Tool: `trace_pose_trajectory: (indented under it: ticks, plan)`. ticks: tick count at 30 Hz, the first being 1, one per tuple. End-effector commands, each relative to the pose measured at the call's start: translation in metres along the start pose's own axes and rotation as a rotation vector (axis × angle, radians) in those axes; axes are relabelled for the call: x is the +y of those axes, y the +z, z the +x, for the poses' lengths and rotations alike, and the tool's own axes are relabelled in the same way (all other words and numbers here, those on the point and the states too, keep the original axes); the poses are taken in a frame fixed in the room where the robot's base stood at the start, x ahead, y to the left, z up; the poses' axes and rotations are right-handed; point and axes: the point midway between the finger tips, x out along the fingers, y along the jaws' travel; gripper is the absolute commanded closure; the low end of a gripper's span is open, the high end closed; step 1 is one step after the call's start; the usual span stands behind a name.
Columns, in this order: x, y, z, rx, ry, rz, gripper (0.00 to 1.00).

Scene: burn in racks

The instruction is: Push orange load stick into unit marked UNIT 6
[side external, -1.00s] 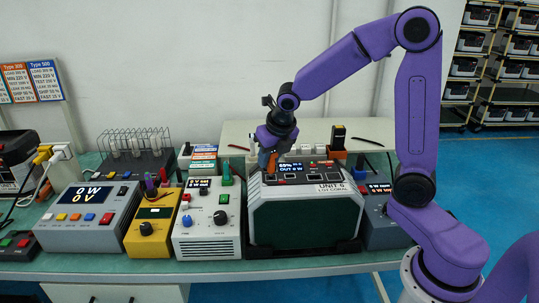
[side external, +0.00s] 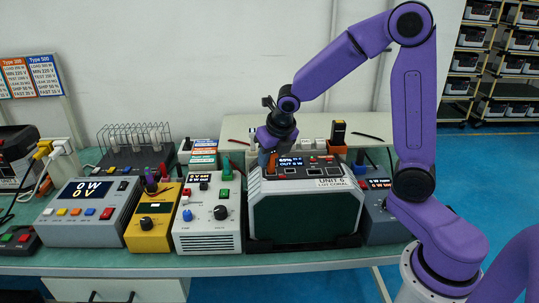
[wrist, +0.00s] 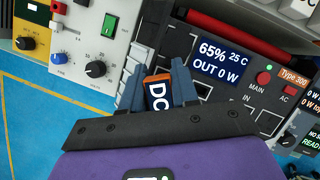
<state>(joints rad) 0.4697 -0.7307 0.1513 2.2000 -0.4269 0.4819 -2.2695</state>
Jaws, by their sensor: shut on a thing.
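The unit marked UNIT 6 (side external: 305,218) stands on the bench, a pale case with a dark green front. Its top panel display (wrist: 217,60) reads 65%, 25 C and OUT 0 W in the wrist view. My gripper (side external: 272,160) is over the left end of that panel, pointing down. In the wrist view my gripper (wrist: 160,90) is shut on an orange stick (wrist: 158,92) with a dark label reading DC. The stick's lower end is hidden, so I cannot tell how deep it sits in the panel.
A white meter box (side external: 208,238), a yellow box (side external: 152,225) and a grey 0 W / 0 V box (side external: 88,215) stand left of the unit. A grey box (side external: 382,220) is close on its right. An orange-based black stick (side external: 338,133) stands upright behind the unit.

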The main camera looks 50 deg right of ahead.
Motion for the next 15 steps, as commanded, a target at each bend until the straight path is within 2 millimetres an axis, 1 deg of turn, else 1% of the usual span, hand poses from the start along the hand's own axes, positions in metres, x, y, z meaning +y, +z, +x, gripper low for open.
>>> trace_pose_trajectory:
  ticks: [1,3,11,15]
  plan:
    - [-0.0003,-0.0009,0.0007,0.003,-0.001,0.000,0.61]
    - [-0.0003,-0.0008,0.0006,0.002,-0.001,0.000,0.41]
    - [-0.0002,-0.0005,0.0002,0.001,-0.001,0.000,0.41]
    - [0.0002,0.0004,-0.0052,-0.002,0.001,0.000,0.41]
